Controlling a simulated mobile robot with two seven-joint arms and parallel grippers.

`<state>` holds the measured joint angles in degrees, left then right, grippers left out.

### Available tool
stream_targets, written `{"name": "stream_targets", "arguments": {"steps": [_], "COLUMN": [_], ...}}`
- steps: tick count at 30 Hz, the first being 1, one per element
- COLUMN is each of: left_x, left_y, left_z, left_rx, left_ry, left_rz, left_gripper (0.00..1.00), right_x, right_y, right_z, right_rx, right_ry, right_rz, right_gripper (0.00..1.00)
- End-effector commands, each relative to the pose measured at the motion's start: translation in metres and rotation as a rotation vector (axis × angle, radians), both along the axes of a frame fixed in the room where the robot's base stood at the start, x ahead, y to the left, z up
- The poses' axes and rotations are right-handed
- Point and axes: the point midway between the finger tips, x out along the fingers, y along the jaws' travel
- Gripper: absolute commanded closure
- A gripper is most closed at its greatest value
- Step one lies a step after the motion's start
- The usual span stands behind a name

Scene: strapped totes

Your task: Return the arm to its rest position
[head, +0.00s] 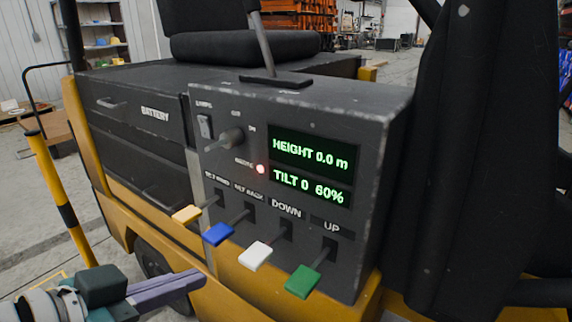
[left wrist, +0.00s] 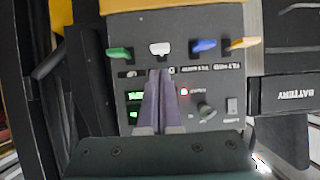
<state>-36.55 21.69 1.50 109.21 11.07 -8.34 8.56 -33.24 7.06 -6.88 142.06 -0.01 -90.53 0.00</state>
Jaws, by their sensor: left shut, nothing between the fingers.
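My left gripper (head: 168,286) is at the lower left of the head view, with its purple fingers shut and empty. It is in front of the forklift's side, below and left of the control panel (head: 322,122), and looks apart from it. In the left wrist view, the shut fingers (left wrist: 159,82) point toward the panel, which appears upside down. My right gripper is not in view.
The panel carries yellow (head: 187,214), blue (head: 218,234), white (head: 255,255) and green (head: 302,281) levers that stick out. A lit display (head: 311,168) reads height 0.0 m and tilt 0, 60%. A yellow-black post (head: 66,212) stands at left.

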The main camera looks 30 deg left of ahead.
Motion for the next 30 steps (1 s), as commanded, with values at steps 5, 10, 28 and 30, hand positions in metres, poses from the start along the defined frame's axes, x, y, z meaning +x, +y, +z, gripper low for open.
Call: {"name": "stream_targets", "arguments": {"steps": [5,10,28,30], "left_x": [0.000,0.000,-0.049,-0.064], "left_y": [0.000,0.000,-0.062,-0.068], "left_z": [0.000,0.000,0.039,0.050], "left_rx": [0.000,0.000,0.083,0.098], "left_ry": [0.000,0.000,0.486,0.575], "left_rz": [0.000,0.000,-0.046,-0.053], "left_gripper": [1.00,1.00,1.00,1.00], "right_x": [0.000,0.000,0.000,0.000], "right_y": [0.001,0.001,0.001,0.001], "right_z": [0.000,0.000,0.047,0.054], "right_rx": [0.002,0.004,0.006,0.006], "right_ry": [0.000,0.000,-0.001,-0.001], "right_rz": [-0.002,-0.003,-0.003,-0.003], "right_gripper": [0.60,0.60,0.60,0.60]}}
